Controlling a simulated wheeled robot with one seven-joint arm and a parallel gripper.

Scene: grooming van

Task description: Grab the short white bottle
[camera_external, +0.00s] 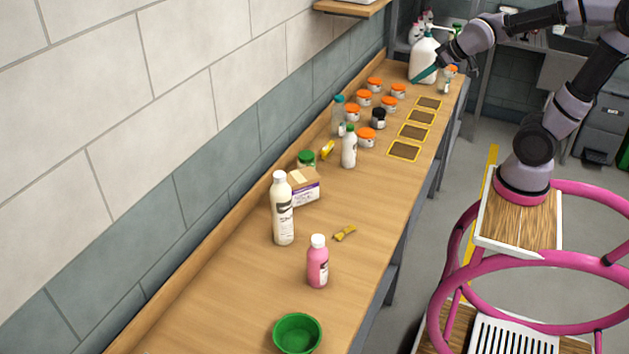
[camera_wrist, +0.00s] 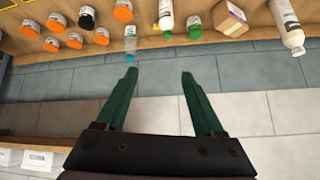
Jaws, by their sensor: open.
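The short white bottle (camera_external: 349,151) with a dark green cap stands upright on the wooden counter, right of a clear bottle with a teal cap (camera_external: 338,117). In the wrist view the white bottle (camera_wrist: 166,13) shows at the top, its cap toward me. A taller white bottle (camera_external: 283,215) stands nearer the external camera. My gripper (camera_external: 421,77) is at the far end of the counter, overlapping the large white jug in the picture. In the wrist view my gripper (camera_wrist: 158,75) has its green fingers spread, with nothing between them, apart from the white bottle.
Several orange-lidded jars (camera_external: 363,98) and a black jar (camera_external: 378,119) crowd the back. A cardboard box (camera_external: 304,190) and a green-lidded jar (camera_external: 306,159) stand against the wall side. A pink bottle (camera_external: 317,265) and green bowl (camera_external: 297,334) are in front. The wall bounds the counter's left.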

